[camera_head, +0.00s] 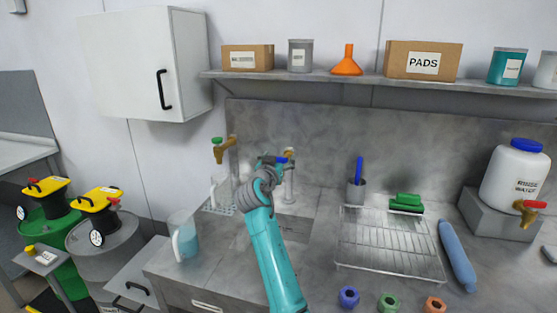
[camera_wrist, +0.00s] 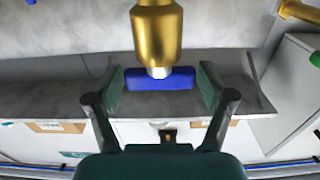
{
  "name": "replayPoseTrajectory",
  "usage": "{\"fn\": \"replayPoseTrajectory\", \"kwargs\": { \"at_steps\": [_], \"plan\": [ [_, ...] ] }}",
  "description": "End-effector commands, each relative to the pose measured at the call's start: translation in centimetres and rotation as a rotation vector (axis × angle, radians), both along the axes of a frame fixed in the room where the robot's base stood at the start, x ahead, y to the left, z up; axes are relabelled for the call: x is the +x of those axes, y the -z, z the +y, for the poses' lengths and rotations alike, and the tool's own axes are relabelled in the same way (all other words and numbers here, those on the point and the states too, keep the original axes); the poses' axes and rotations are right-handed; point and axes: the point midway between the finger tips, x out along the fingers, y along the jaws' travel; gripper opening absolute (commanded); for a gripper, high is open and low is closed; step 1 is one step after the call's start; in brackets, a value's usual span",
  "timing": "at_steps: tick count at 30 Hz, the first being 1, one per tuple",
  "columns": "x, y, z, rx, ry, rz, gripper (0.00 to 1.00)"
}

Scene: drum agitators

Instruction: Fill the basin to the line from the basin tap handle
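The basin tap's blue handle (camera_head: 282,161) shows in the head view at the end of my gripper (camera_head: 268,163), above the back counter. In the wrist view the blue handle (camera_wrist: 160,79) lies crosswise between the two pads of my gripper (camera_wrist: 161,85), below the brass tap body (camera_wrist: 157,30). The fingers are spread wide, one at each end of the handle; whether the pads touch it is hard to tell. The basin (camera_head: 298,203) is sunk in the counter behind my arm and partly hidden. Its fill line and water level cannot be made out.
A brass tap with a green handle (camera_head: 219,147) stands left of my gripper, with a clear jug (camera_head: 221,190) below it. Another jug (camera_head: 184,238) stands at the counter's left. A wire rack (camera_head: 390,245) is to the right. A shelf (camera_head: 380,80) runs above.

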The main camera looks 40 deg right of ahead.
Motion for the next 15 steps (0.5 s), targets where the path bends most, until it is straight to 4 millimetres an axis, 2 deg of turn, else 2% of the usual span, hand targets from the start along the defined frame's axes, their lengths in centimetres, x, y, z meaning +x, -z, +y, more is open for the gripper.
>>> {"fn": "replayPoseTrajectory", "kwargs": {
  "at_steps": [1,4,5,15],
  "plan": [
    [-0.01,0.01,0.01,0.000,0.000,0.000,0.59],
    [-0.01,0.01,0.01,0.000,0.000,0.000,0.34],
    [-0.01,0.01,0.01,0.000,0.000,0.000,0.31],
    [-0.08,0.01,-0.05,0.001,-0.035,-0.001,0.31]
  ]
}}
